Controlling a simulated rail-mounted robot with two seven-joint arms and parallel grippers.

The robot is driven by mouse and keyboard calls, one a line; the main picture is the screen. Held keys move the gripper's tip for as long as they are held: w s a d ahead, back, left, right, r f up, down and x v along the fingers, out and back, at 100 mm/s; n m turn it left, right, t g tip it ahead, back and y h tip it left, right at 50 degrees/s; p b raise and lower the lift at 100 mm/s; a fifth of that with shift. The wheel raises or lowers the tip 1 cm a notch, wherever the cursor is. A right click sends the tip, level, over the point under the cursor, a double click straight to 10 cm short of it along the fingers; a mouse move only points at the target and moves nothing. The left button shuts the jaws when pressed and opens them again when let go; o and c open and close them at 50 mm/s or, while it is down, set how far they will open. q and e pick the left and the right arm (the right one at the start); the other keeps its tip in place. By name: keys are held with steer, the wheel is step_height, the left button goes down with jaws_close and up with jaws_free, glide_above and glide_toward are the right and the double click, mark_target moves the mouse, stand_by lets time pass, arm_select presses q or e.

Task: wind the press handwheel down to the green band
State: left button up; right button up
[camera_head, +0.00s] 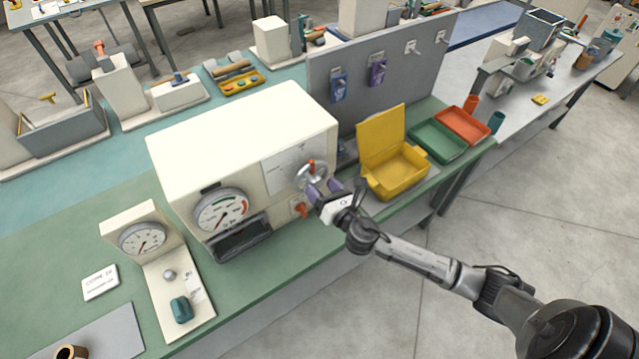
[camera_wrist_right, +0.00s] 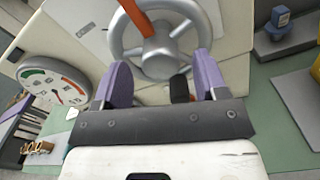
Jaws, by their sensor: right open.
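The press is a large white box (camera_head: 245,125) on the green bench. Its grey handwheel (camera_head: 318,178) with an orange-red handle is on the front face, right of the round gauge (camera_head: 221,212). In the right wrist view the handwheel (camera_wrist_right: 160,42) is straight ahead, its handle at the top. The gauge (camera_wrist_right: 52,86) there shows green and red bands; I cannot read the needle surely. My right gripper (camera_head: 322,190) is open, its purple fingers (camera_wrist_right: 163,72) apart in front of the wheel's lower part, with nothing held. I cannot tell whether they touch the rim. My left gripper is out of view.
An orange-red knob (camera_head: 300,209) sits below the wheel. A yellow open box (camera_head: 397,178), green tray (camera_head: 438,140) and red tray (camera_head: 463,126) stand to the right. A smaller gauge stand (camera_head: 143,238) is at the left. The grey pegboard (camera_head: 390,85) rises behind.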

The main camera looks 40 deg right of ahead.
steer(key=shift+w, duration=0.8)
steer(key=c, duration=0.9)
